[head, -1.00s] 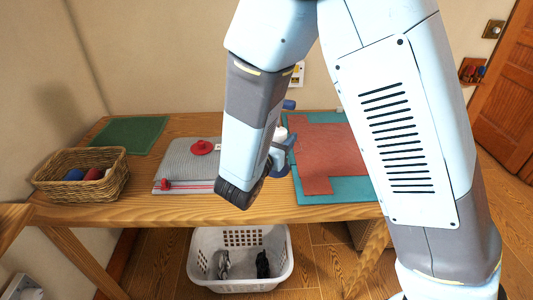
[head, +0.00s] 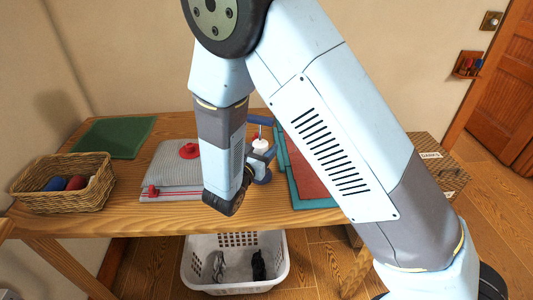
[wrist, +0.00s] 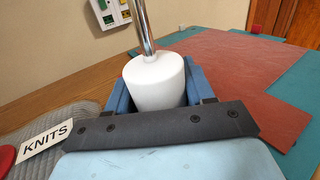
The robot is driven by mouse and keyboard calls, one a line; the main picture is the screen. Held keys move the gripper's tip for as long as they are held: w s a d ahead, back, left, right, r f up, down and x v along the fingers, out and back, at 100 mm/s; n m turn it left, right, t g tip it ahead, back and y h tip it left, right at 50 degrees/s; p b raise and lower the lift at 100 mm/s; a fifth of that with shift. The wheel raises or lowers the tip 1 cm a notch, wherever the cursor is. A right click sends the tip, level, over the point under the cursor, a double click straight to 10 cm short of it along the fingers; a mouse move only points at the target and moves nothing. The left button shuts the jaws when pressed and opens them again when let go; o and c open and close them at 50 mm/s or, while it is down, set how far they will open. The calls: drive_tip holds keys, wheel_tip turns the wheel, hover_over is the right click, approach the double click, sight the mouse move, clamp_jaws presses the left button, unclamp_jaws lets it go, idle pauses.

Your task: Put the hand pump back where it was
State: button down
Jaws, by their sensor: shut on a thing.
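The hand pump has a white body (wrist: 155,82), a metal rod (wrist: 145,28) and a blue handle (head: 260,120). It is upright in my gripper (head: 262,163), whose blue fingers are shut on both sides of the white body. It is over the wooden table, between the grey bag and the teal mat. I cannot tell whether its base touches the table; my wrist and fingers hide the lower part. The grey folded bag (head: 165,165) has a red cap (head: 189,151) and a red strip. In the wrist view it bears a KNITS label (wrist: 46,142).
A wicker basket (head: 62,190) with coloured rolls stands at the table's left. A green mat (head: 115,137) lies behind it. A reddish sheet (head: 305,170) lies on the teal mat (head: 318,203) at right. A white laundry basket (head: 235,287) is below the table's front edge.

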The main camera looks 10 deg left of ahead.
drive_tip(key=shift+s+a+f, duration=0.1)
drive_tip(key=shift+f, duration=0.35)
drive_tip(key=shift+s+a+f, duration=0.1)
drive_tip(key=shift+f, duration=0.3)
drive_tip(key=shift+c, duration=2.1)
unclamp_jaws()
drive_tip(key=shift+f, duration=0.1)
drive_tip(key=shift+s, duration=0.1)
drive_tip(key=v, duration=1.2)
drive_tip(key=shift+d, duration=0.1)
